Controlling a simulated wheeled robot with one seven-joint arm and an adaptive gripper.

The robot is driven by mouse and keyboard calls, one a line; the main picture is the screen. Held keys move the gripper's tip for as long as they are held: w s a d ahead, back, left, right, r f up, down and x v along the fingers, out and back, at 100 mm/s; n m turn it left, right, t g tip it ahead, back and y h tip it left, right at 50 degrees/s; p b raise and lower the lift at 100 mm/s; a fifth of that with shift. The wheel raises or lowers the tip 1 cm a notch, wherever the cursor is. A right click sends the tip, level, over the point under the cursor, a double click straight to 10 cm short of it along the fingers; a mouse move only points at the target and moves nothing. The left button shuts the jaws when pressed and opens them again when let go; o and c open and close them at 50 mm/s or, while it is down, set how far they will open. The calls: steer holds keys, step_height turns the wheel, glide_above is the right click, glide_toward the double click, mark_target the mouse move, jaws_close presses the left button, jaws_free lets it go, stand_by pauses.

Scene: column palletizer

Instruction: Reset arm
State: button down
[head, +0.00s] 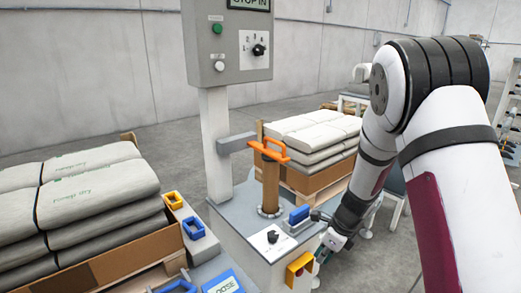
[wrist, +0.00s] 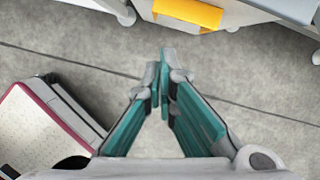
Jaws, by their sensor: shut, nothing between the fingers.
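My gripper (head: 324,253) hangs low at the front right corner of the control station, beside a yellow bracket (head: 299,269) on the station's front edge. In the wrist view my gripper (wrist: 164,65) points out over bare grey floor, its teal fingers closed together with nothing between them. The yellow bracket (wrist: 188,12) shows at the top of that view, beyond the fingertips and apart from them. My arm comes down from the upper right of the head view.
A control box (head: 232,45) with buttons and a knob stands on a post. An orange handle (head: 268,150) and a blue-handled part (head: 299,215) sit on the station top (head: 235,232). Pallets of stacked sacks (head: 85,195) and (head: 313,135) flank it. Open floor lies right.

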steer(key=s+a+r+n+y, duration=0.1)
steer(key=s+a+r+n, duration=0.2)
steer(key=s+r+n, duration=0.65)
steer(key=s+a+r+n+y, duration=0.1)
steer(key=s+a+r+n, duration=0.25)
steer(key=s+r, duration=0.6)
steer(key=s+d+r+n+g+h, duration=0.1)
steer(key=s+d+r+n+h, duration=0.2)
steer(key=s+n, duration=0.5)
steer(key=s+d+r+n+g+h, duration=0.15)
steer(key=s+r+n, duration=0.3)
steer(key=s, duration=0.85)
step_height(320, 180, up, 27)
steer(key=d+t+p, duration=0.1)
steer(key=t+p, duration=0.3)
steer(key=p, duration=2.1)
steer(key=shift+w+t+p, duration=0.2)
steer(key=shift+t+p, duration=0.15)
steer(key=c, duration=2.4)
jaws_free()
